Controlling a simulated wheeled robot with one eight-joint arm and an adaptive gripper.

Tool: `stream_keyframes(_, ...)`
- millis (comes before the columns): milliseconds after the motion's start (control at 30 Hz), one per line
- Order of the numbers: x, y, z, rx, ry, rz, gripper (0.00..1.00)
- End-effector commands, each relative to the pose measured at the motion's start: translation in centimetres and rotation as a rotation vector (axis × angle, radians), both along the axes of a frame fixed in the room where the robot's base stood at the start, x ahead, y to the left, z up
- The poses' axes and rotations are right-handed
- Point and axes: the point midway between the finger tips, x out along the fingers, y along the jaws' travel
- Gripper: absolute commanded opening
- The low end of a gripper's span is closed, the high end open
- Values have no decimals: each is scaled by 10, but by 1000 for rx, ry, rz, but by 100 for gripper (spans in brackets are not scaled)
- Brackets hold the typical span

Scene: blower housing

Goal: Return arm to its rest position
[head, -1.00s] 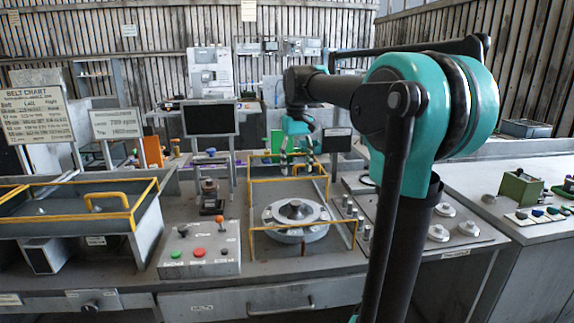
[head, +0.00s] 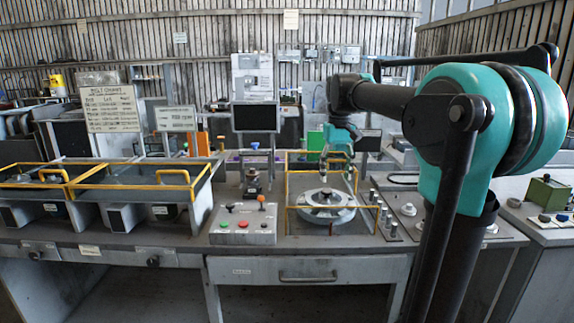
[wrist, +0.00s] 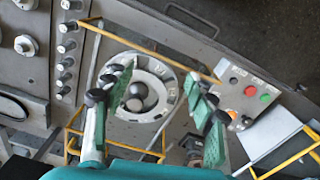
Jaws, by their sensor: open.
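My gripper (head: 340,160) hangs from my teal and black arm above the workbench, behind the round grey fixture. In the wrist view my gripper (wrist: 163,100) is open, its two green-padded fingers wide apart with nothing held between them. Below and between them lies the round grey fixture (wrist: 157,72) with a dark domed hub. In the head view the same round fixture (head: 345,214) sits on the bench inside a yellow rail frame (head: 288,186).
A control box (head: 245,236) with red and green buttons stands left of the fixture. A dark monitor (head: 255,118) stands behind it. Yellow-railed bins (head: 140,187) fill the left bench. A panel with knobs (head: 408,210) lies right of the fixture.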

Motion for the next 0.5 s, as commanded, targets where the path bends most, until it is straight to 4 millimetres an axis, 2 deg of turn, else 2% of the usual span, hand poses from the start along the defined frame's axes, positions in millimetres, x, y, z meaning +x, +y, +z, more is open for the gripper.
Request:
stream_keyframes(267, -11, -5, -29, 3, -33, -19, 56)
stream_keyframes(500, -29, -11, -69, 8, -79, -46, 56)
